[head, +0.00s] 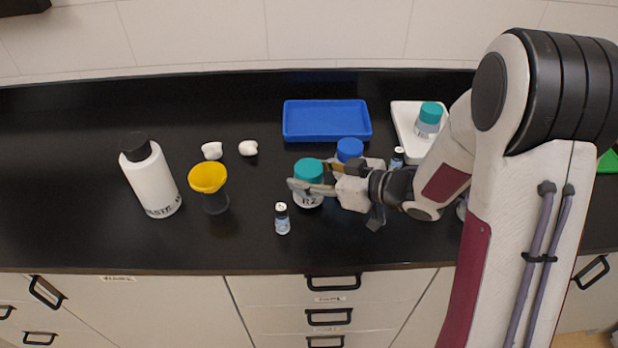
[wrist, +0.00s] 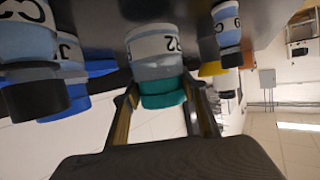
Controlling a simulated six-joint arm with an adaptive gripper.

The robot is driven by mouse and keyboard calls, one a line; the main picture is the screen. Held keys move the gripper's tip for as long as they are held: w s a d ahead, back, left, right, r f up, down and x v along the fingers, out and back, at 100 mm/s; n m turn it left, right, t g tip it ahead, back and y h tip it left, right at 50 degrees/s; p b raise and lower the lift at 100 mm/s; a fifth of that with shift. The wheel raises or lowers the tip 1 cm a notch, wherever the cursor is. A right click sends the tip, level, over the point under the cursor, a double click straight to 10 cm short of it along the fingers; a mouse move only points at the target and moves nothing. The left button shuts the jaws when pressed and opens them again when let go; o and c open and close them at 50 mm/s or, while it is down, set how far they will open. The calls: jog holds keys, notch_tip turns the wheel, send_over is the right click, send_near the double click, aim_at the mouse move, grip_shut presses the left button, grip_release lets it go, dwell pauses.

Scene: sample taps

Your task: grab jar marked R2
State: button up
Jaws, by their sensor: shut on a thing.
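The jar marked R2 (head: 308,200) stands upright on the black bench in the head view, with a teal lid (head: 308,170) and a white label. In the wrist view, which is upside down, the same jar (wrist: 155,65) sits between the fingers with its label partly readable as "R2". My gripper (head: 312,186) reaches in from the right and is shut on the R2 jar near its lid. The fingers also show on both sides of the teal lid in the wrist view (wrist: 163,105). Whether the jar's base touches the bench is hard to tell.
A blue-lidded jar (head: 350,149) stands close behind my gripper. A small vial (head: 282,218) stands front left of the R2 jar. A blue tray (head: 326,121), a white tray (head: 402,125) bearing a teal-lidded jar (head: 428,121), a yellow funnel (head: 208,177) and a white bottle (head: 150,178) surround it.

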jog(key=shift+r, duration=4.3)
jog(key=shift+r, duration=0.15)
jog(key=shift+c, duration=0.3)
